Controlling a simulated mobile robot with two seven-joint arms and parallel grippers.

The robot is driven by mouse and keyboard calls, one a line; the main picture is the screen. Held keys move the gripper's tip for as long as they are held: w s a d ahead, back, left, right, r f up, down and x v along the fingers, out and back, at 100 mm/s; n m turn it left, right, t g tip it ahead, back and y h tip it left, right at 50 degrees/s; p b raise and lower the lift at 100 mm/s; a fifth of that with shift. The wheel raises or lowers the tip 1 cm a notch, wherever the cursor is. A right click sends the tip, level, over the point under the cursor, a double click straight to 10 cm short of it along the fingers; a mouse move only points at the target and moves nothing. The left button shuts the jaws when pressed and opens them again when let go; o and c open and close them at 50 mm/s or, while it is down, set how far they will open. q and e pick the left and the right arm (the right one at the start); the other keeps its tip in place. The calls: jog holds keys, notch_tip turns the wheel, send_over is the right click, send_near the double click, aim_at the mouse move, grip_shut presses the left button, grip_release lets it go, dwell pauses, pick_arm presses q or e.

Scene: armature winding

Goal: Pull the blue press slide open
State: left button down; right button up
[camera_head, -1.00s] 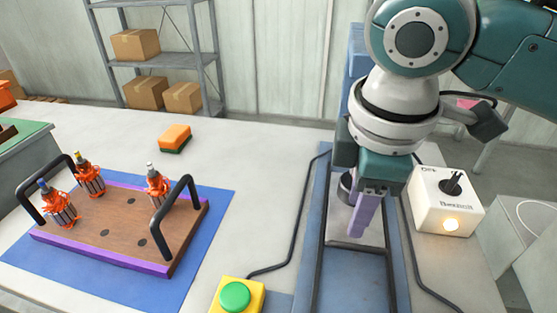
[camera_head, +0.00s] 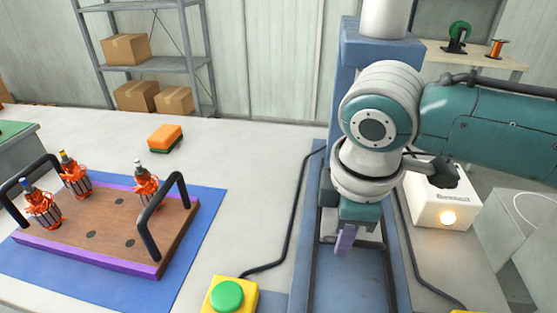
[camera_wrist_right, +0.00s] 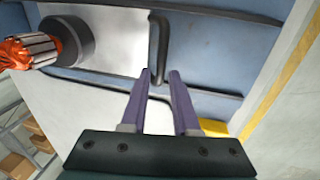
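The blue press (camera_head: 310,275) stands right of centre in the head view, with long dark rails running toward me. In the right wrist view the slide shows as a pale metal plate (camera_wrist_right: 110,40) with a black bar handle (camera_wrist_right: 158,40) on blue metal (camera_wrist_right: 205,50). An orange-wound armature (camera_wrist_right: 30,50) sits in a dark round holder (camera_wrist_right: 72,40) on the plate. My right gripper (camera_head: 345,245) is over the slide. In the wrist view its purple fingers (camera_wrist_right: 159,75) are open, with the handle's near end between the tips; contact cannot be told. My left gripper is out of view.
A white switch box (camera_head: 440,205) with a lit lamp stands right of the press. A yellow box with a green button (camera_head: 228,295) is at the front. A wooden board (camera_head: 70,238) with several armatures and an orange sponge (camera_head: 165,136) are left.

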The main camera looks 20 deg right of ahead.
grip_shut()
dwell(1.1)
